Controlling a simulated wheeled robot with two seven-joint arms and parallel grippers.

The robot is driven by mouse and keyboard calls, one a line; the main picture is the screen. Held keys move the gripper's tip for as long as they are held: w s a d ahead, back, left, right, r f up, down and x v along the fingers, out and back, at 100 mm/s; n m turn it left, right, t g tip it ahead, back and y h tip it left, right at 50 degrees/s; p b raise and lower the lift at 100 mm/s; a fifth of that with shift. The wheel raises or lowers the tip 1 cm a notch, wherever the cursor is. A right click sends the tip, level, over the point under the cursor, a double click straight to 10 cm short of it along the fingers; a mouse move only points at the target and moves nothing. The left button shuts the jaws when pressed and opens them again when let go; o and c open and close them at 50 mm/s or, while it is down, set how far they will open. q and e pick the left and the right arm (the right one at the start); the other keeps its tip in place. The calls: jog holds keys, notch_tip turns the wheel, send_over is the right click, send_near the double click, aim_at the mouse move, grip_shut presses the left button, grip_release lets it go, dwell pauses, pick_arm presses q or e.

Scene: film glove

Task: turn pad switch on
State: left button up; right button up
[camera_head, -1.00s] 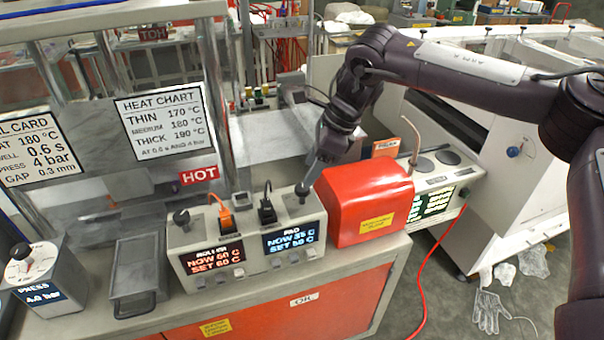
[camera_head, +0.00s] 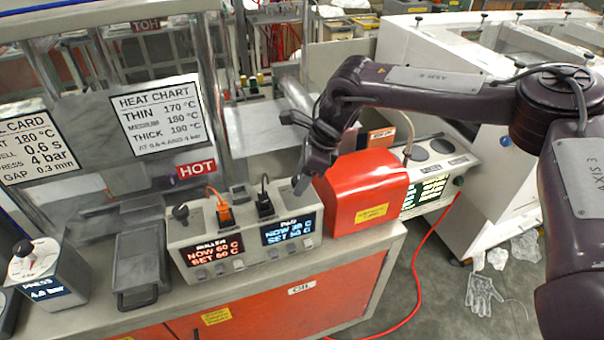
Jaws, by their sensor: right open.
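A beige control box (camera_head: 245,264) stands on the bench with two lit displays. The roller display (camera_head: 219,256) is orange and reads NOW 60, SET 60. The pad display (camera_head: 288,230) is blue and its SET reads about 50. A dark knob (camera_head: 181,213) sits on the box's top left. An orange plug (camera_head: 224,214) and a black plug (camera_head: 265,207) stand on top between. My right gripper (camera_head: 301,184) is open, pointing down at the box's top right corner, above the pad display. It hides the pad-side knob there; I cannot tell whether they touch. My left gripper is out of view.
A red cover (camera_head: 366,190) stands close to the right of the box and my right gripper. A grey lidded tray (camera_head: 141,262) and a press gauge box (camera_head: 47,272) stand left. A clear guard with a HOT label (camera_head: 197,169) rises behind.

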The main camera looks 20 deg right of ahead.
jog(key=c, duration=1)
jog(key=m+t+b, duration=0.1)
jog(key=m, duration=0.1)
jog(key=shift+s+f+m, duration=0.1)
jog(key=shift+f+m, duration=0.05)
jog(key=shift+m, duration=0.15)
jog(key=shift+a+m+t+h, duration=0.1)
jog(key=shift+m+t+h, duration=0.25)
jog(key=shift+m, duration=0.65)
jog(key=shift+o, duration=0.2)
jog(key=o, duration=1)
jog(key=shift+c, duration=0.2)
jog(key=shift+r, duration=0.2)
jog(key=shift+r+b, duration=0.35)
jog(key=shift+b, duration=0.1)
jog(key=b+v, duration=0.2)
jog(key=v, duration=0.5)
